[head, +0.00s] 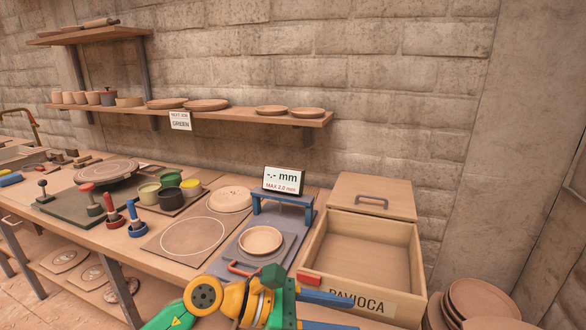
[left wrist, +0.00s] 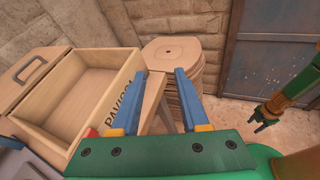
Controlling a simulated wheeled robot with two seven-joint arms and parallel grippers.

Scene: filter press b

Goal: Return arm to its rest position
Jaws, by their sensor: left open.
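My left arm comes in at the bottom of the head view, green and yellow. Its left gripper (head: 350,316) has blue fingers, spread apart with nothing between them, in front of the wooden crate (head: 412,262) and close to its PAVIOCA label. In the left wrist view the left gripper (left wrist: 161,72) is open and empty, with the crate (left wrist: 112,72) to its left. My right gripper (left wrist: 262,116) shows at the right of that view, dark and small, hanging from a green and orange arm. Its finger opening is too small to judge.
The crate is empty, a handled lid (head: 372,194) behind it. Stacked plates (head: 480,300) stand at the lower right. Round-cornered boards (left wrist: 180,50) are piled beyond my left fingers. Bare floor lies between them and my right gripper.

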